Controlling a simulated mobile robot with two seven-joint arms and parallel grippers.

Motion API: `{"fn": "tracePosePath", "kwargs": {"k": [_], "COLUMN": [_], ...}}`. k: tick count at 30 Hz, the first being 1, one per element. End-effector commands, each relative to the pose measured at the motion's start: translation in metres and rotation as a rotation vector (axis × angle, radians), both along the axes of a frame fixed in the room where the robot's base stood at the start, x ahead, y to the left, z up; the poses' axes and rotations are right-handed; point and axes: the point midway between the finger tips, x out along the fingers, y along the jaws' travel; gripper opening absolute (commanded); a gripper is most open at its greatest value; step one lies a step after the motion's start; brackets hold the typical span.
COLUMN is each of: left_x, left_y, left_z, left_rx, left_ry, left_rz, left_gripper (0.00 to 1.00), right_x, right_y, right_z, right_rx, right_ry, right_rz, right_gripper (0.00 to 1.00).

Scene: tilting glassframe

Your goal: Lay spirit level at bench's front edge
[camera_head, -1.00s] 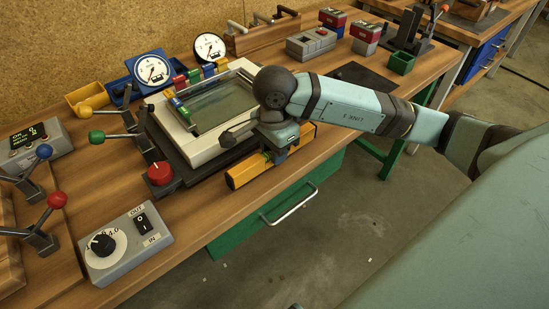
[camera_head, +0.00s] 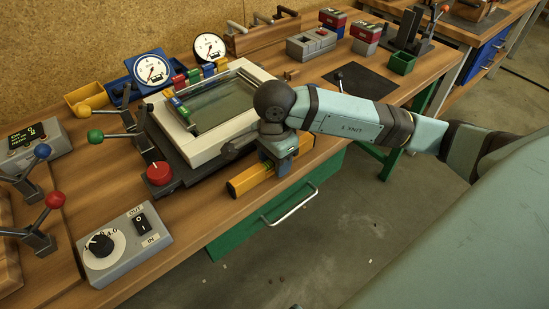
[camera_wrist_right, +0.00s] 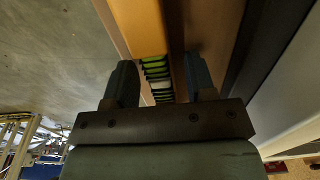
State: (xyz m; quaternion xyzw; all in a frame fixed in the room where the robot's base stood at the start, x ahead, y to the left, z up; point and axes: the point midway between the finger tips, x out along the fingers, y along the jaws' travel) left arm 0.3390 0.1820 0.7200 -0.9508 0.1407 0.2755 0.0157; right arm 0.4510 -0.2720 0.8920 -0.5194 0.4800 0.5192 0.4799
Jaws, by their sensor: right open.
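The spirit level (camera_head: 248,181) is a yellow-orange bar lying along the bench's front edge (camera_head: 216,203), in front of the tilting glass frame (camera_head: 220,142). My right gripper (camera_head: 279,158) is over the middle of the level and hides part of it. In the right wrist view the level (camera_wrist_right: 138,22) runs away from my gripper (camera_wrist_right: 161,82), with green and white parts showing between the fingers. The fingers are apart, one on each side of it; I cannot tell whether they touch it. My left gripper is not in view.
A red knob (camera_head: 159,173) and a grey switch box (camera_head: 125,243) stand left of the level. Ball-topped levers (camera_head: 55,200) stand further left. A green drawer with a handle (camera_head: 290,206) is below the front edge. A dark mat (camera_head: 362,82) lies to the right.

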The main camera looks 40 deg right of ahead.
Motion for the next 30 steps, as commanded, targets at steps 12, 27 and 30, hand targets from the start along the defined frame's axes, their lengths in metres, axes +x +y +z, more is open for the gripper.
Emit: {"fn": "tracePosePath", "kwargs": {"k": [12,27,30], "left_x": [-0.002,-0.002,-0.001], "left_y": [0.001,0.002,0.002], "left_z": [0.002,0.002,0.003], "left_rx": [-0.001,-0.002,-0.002], "left_ry": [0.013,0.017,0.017], "left_rz": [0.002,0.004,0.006], "left_gripper": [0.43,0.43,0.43], "right_x": [0.001,0.0,0.0], "right_y": [0.0,0.0,0.0], "right_z": [0.075,0.123,0.123], "right_rx": [0.0,0.0,0.0], "right_ry": [-0.006,0.0,0.0], "right_rz": [0.001,-0.001,-0.001], "right_gripper": [0.51,0.51,0.51]}}
